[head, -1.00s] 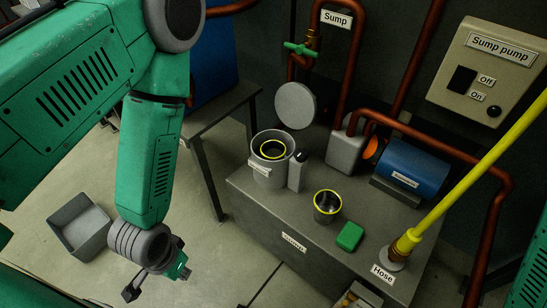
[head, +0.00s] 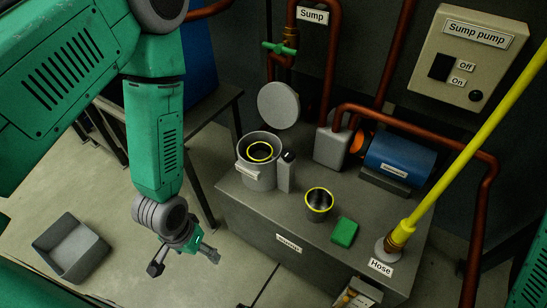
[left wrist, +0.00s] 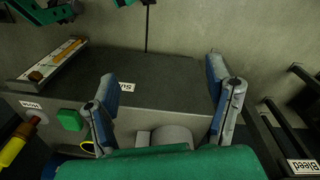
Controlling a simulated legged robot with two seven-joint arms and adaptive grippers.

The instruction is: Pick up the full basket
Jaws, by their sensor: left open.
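A grey round housing (head: 256,176) stands on the bench with a yellow-rimmed basket (head: 261,151) inside it; the basket's inside is dark and I cannot tell what it holds. A second yellow-rimmed basket (head: 318,205) stands on the bench top, its inside metallic and seemingly empty. My left gripper (head: 182,260) is open and empty, left of the bench front and apart from both baskets. In the left wrist view its spread fingers (left wrist: 160,82) show with the bench behind them. My right gripper is not in view.
A green block (head: 344,232), a blue pump (head: 400,157) and a yellow hose (head: 440,165) are on the right of the bench. A round grey lid (head: 278,105) stands behind the housing. A grey bin (head: 72,250) is on the floor.

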